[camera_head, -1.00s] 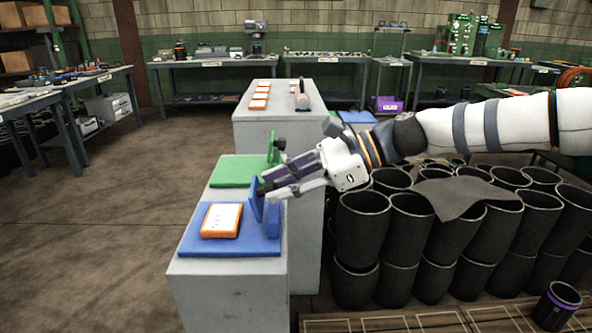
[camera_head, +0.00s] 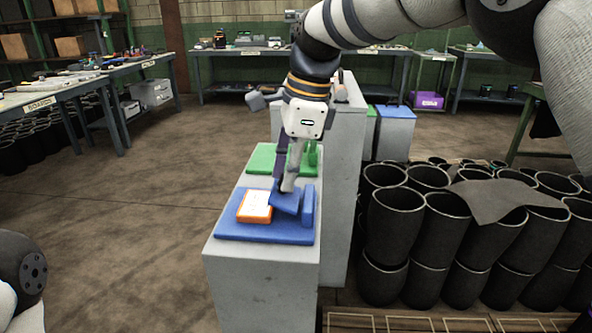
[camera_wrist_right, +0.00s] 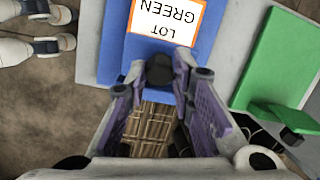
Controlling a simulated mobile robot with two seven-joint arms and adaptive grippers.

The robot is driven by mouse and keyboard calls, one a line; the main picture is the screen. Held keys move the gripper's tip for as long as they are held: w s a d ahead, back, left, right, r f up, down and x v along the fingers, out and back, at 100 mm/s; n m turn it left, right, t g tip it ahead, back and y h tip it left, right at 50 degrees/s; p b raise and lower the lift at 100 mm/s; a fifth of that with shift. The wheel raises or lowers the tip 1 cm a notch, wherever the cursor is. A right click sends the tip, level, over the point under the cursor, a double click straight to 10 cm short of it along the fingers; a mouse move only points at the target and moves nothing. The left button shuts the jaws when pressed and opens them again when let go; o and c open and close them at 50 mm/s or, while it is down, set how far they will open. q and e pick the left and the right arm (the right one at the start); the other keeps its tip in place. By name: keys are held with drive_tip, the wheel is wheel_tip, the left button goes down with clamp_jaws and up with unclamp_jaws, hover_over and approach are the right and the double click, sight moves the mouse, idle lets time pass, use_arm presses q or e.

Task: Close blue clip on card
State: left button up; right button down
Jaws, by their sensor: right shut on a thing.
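The white card with an orange border (camera_head: 255,206) lies on the blue board (camera_head: 228,231). In the right wrist view the card (camera_wrist_right: 168,20) shows "LOT GREEN" upside down. The blue clip's flap (camera_head: 287,202) leans over toward the card's right side, beside a blue upright block (camera_head: 308,207). Whether it touches the card is hard to tell. My right gripper (camera_head: 286,186) is over the flap, its fingers shut on the clip's black knob (camera_wrist_right: 160,70). The fingers hide part of the flap. My left gripper is out of view.
A green board (camera_head: 262,160) with its own upright clip (camera_head: 312,153) is just behind, on the same grey pedestal (camera_head: 262,285). A taller grey pedestal (camera_head: 342,165) is behind on the right. Black sleeves (camera_head: 395,215) stand to the right. Open floor lies left.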

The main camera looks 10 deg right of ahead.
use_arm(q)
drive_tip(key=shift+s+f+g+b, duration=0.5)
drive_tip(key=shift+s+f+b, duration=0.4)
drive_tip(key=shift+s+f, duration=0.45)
use_arm(e)
drive_tip(key=shift+w+a+f+g+h, duration=0.1)
drive_tip(key=shift+a+f+g+h, duration=0.2)
drive_tip(key=shift+h, duration=0.45)
drive_tip(key=shift+w+a+f+g+h, duration=0.1)
drive_tip(key=shift+a+f+h, duration=0.3)
drive_tip(key=shift+h, duration=0.35)
drive_tip(key=shift+r, duration=0.1)
drive_tip(key=c, duration=1.4)
unclamp_jaws()
